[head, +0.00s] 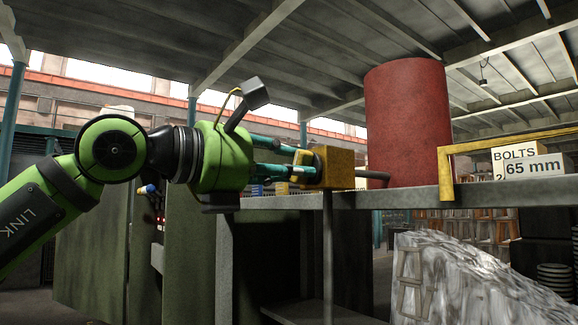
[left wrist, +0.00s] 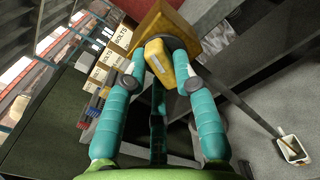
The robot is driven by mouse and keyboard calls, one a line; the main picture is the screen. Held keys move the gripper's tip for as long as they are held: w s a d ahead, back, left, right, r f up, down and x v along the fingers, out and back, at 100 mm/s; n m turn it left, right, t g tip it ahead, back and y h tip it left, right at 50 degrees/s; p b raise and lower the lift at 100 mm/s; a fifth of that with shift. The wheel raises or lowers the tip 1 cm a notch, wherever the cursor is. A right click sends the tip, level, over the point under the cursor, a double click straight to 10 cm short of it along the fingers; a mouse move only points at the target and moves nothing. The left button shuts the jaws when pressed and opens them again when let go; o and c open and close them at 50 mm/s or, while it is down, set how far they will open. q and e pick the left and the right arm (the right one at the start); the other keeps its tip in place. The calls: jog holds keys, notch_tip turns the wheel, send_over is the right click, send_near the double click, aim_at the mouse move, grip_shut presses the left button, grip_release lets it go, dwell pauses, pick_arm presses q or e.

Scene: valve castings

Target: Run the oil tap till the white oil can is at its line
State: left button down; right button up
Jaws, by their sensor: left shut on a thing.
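My left gripper (head: 300,164) is shut on the yellow tap handle (left wrist: 158,62), with a teal finger on each side of it. The handle sits in front of the oil tap's ochre block-shaped body (head: 337,168), above the bench edge; the body also shows in the left wrist view (left wrist: 168,22). A small white open container (left wrist: 293,149), apparently the oil can, stands low at the right of the left wrist view. A thin dark line runs from near the tap down to it; I cannot tell whether it is oil or a post. The can's level and line are too small to read. My right gripper is out of view.
A large red drum (head: 408,120) stands behind the tap. A yellow frame (head: 447,178) and a "65 mm" label (head: 536,167) are on the right. A grey wrapped heap (head: 470,285) lies below. Labelled boxes (left wrist: 103,72) show behind my gripper.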

pick_arm(q)
jog(key=n+b, duration=0.3)
jog(key=n, duration=0.1)
jog(key=shift+f+n, duration=0.15)
jog(key=shift+n, duration=0.15)
jog(key=c, duration=1)
grip_release()
jog(key=shift+d, duration=0.1)
